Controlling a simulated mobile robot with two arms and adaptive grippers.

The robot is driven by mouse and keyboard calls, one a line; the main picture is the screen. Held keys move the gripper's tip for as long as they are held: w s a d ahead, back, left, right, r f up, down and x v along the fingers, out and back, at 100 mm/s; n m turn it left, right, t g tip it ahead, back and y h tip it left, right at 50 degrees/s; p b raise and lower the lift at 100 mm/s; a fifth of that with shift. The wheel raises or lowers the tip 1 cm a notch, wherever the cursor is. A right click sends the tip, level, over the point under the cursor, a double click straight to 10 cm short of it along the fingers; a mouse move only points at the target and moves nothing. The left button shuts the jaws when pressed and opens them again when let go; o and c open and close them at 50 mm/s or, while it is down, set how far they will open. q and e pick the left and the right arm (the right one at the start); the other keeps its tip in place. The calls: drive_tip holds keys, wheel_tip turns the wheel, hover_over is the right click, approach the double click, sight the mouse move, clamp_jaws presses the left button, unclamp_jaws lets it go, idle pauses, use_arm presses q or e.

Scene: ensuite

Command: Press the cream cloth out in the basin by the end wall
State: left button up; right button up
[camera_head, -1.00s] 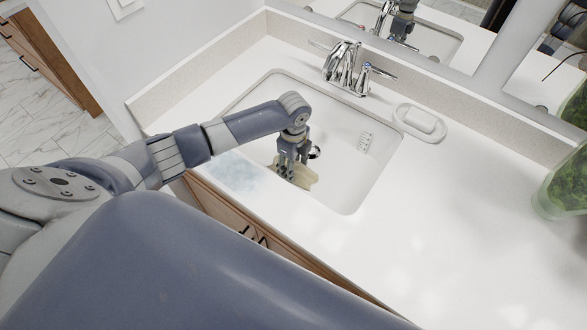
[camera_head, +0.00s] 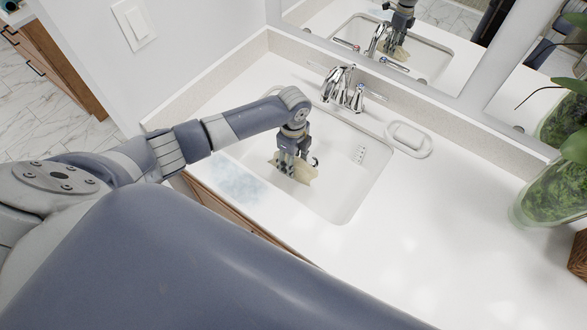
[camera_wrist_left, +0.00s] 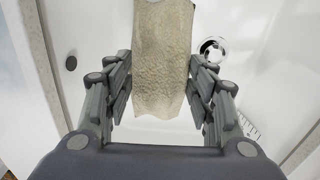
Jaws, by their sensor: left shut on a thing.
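The cream cloth (camera_head: 300,170) hangs from my left gripper (camera_head: 291,168) over the white basin (camera_head: 345,205). In the left wrist view the cloth (camera_wrist_left: 163,60) is a rough, beige strip between the two fingers of the left gripper (camera_wrist_left: 160,95), which is shut on it. The cloth's lower edge is partly hidden by the gripper in the head view. Whether it touches the basin floor I cannot tell. The drain (camera_wrist_left: 212,48) shows just right of the cloth. My right gripper is not in view.
A chrome faucet (camera_head: 342,88) stands behind the basin. A soap dish (camera_head: 409,139) is to its right, and a plant in a glass vase (camera_head: 550,200) farther right. A pale bluish patch (camera_head: 240,183) lies on the front-left counter. The right-hand counter (camera_head: 430,220) has free room.

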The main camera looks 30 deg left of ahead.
sight(297, 163)
use_arm(q)
wheel_tip(297, 163, up, 5)
drive_tip(key=p, duration=0.4)
wheel_tip(297, 163, up, 3)
drive_tip(key=shift+f+p, duration=0.15)
drive_tip(key=shift+p, duration=0.6)
wheel_tip(297, 163, up, 3)
drive_tip(key=shift+f, duration=0.15)
drive_tip(key=shift+d, duration=0.15)
drive_tip(key=s+d+r+n+b, duration=0.4)
drive_tip(key=d+r+n+b, duration=0.25)
drive_tip(key=n+b, duration=0.3)
drive_tip(key=s+r+n+b, duration=0.2)
drive_tip(key=s+n+b, duration=0.3)
drive_tip(key=s+n, duration=0.4)
drive_tip(key=shift+s+a, duration=0.15)
drive_tip(key=shift+a, duration=0.3)
